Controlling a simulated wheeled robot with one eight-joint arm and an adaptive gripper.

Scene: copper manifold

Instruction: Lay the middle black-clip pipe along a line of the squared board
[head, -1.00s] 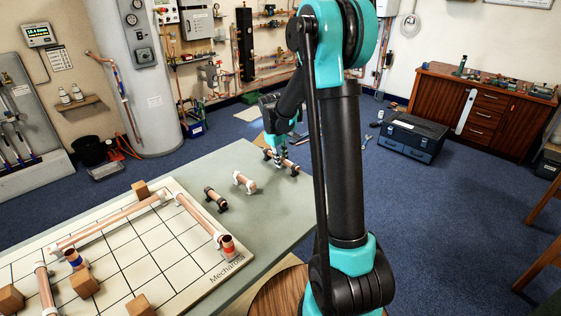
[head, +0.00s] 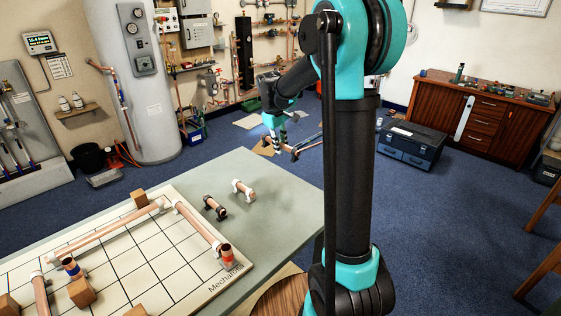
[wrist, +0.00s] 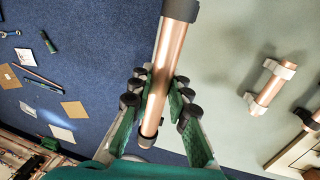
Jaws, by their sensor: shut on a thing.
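My gripper (head: 274,140) is shut on a copper pipe (head: 310,144) with dark ends, held in the air past the table's far edge in the head view. In the wrist view the held pipe (wrist: 166,62) runs lengthwise between my fingers (wrist: 160,100), tilted a little. Part of it is hidden behind my arm in the head view. A shorter black-clip pipe (head: 215,208) lies on the table beside a white-clip pipe (head: 243,190). The squared board (head: 150,265) lies at the near left of the table, with pipes along its back and right sides.
The grey-green table (head: 285,205) is clear right of the loose pipes. A dark toolbox (head: 411,145) sits on the blue floor beyond.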

